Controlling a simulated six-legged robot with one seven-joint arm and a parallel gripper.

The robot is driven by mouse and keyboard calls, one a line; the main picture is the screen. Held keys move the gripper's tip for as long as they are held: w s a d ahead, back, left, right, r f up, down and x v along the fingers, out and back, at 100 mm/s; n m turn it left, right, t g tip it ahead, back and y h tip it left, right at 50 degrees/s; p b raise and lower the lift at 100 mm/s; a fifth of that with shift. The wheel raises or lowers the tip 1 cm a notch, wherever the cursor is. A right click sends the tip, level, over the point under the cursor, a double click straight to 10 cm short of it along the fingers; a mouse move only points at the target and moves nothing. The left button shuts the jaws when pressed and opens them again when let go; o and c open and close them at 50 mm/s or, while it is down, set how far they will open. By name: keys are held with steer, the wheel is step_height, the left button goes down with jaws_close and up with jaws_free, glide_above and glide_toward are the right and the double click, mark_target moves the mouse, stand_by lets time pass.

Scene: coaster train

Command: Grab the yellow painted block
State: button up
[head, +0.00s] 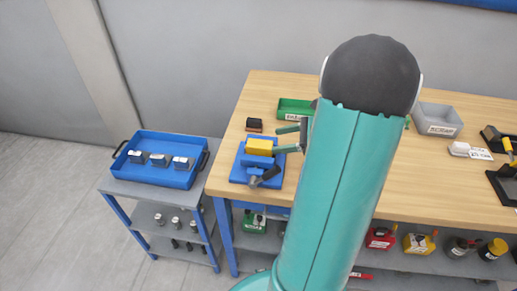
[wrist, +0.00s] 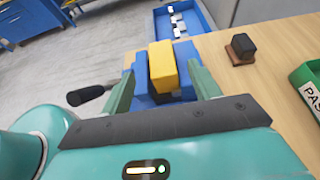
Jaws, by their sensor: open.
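The yellow painted block (head: 259,146) sits in a blue vise (head: 240,172) near the left end of the wooden workbench. In the wrist view the yellow block (wrist: 162,66) stands up between the vise's jaws, and the vise (wrist: 184,51) shows behind and around it. My gripper (head: 277,140) is at the right side of the block in the head view, with its green fingers apart. In the wrist view my open gripper (wrist: 163,85) has one finger on each side of the block, with nothing visibly gripped. Whether the fingers touch the block I cannot tell.
A dark block on a brown base (head: 254,125) stands behind the vise. A green tray (head: 293,108) and a grey tray (head: 439,119) are farther right. A blue tray (head: 147,175) with metal parts sits on a cart at left. The vise's black handle (wrist: 88,95) sticks out leftward.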

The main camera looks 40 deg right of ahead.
mark_target(262, 144)
steer(key=x, duration=0.6)
steer(key=shift+f, duration=0.15)
steer(key=shift+d, duration=0.1)
steer(key=c, duration=1.3)
steer(key=shift+c, duration=0.2)
